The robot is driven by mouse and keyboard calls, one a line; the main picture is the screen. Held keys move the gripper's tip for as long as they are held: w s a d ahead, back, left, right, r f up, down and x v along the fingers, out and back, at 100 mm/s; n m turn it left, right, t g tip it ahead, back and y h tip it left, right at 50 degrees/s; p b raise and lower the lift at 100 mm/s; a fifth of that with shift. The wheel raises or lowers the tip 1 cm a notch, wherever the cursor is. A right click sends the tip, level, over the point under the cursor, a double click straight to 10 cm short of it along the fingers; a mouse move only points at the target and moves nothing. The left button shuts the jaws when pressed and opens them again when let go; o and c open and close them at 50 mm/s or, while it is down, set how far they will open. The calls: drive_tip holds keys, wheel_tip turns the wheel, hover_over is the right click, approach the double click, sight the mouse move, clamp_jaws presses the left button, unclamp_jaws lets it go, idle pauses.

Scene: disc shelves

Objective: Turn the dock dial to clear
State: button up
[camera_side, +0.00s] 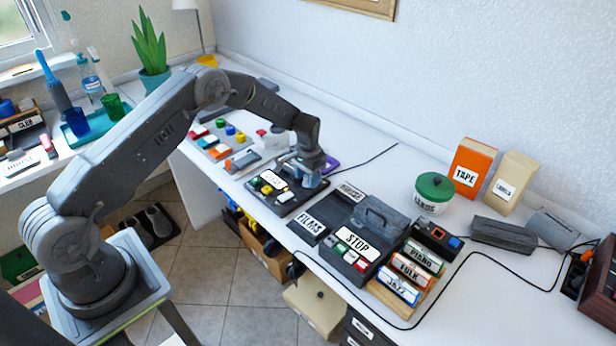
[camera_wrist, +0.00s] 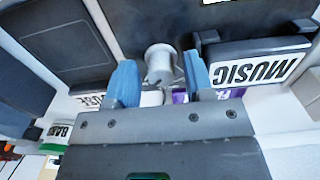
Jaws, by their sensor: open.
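A pale grey round knob (camera_wrist: 160,62), which looks like the dock dial, stands on a dark panel in the wrist view. My gripper (camera_wrist: 160,75) is open, with one blue finger on each side of the knob. Small gaps appear between the fingers and the knob, and I cannot tell whether either touches. In the side view my gripper (camera_side: 309,178) is low over the far right end of a dark dock (camera_side: 290,207) with a white label and coloured buttons. The knob is hidden there by the gripper. No clear mark is readable beside it.
A dark case labelled MUSIC (camera_wrist: 262,62) lies close right of the fingers in the wrist view. In the side view, a STOP player (camera_side: 352,255) with a handle stands nearby on the right. A white tin with a green lid (camera_side: 435,190) stands behind it.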

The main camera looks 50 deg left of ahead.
wheel_tip(320, 180, up, 8)
drive_tip(key=shift+f, duration=0.15)
idle(0.4)
drive_tip(key=s+d+r+t, duration=0.15)
drive_tip(key=s+r, duration=0.25)
drive_tip(key=r, duration=0.4)
drive_tip(key=s+d+r, duration=0.3)
drive_tip(key=s+r, duration=0.2)
drive_tip(key=r, duration=0.3)
drive_tip(key=s+d+r+t, duration=0.1)
drive_tip(key=s+d+r, duration=0.1)
drive_tip(key=s+r, duration=0.35)
drive_tip(key=s+d+r+t, duration=0.1)
drive_tip(key=s+d+r, duration=0.1)
drive_tip(key=s, duration=0.8)
drive_tip(key=s+d+r+t, duration=0.1)
drive_tip(key=s+r+t, duration=0.1)
drive_tip(key=s, duration=0.9)
drive_tip(key=shift+d+r, duration=0.3)
drive_tip(key=shift+d, duration=0.1)
drive_tip(key=shift+w, duration=0.1)
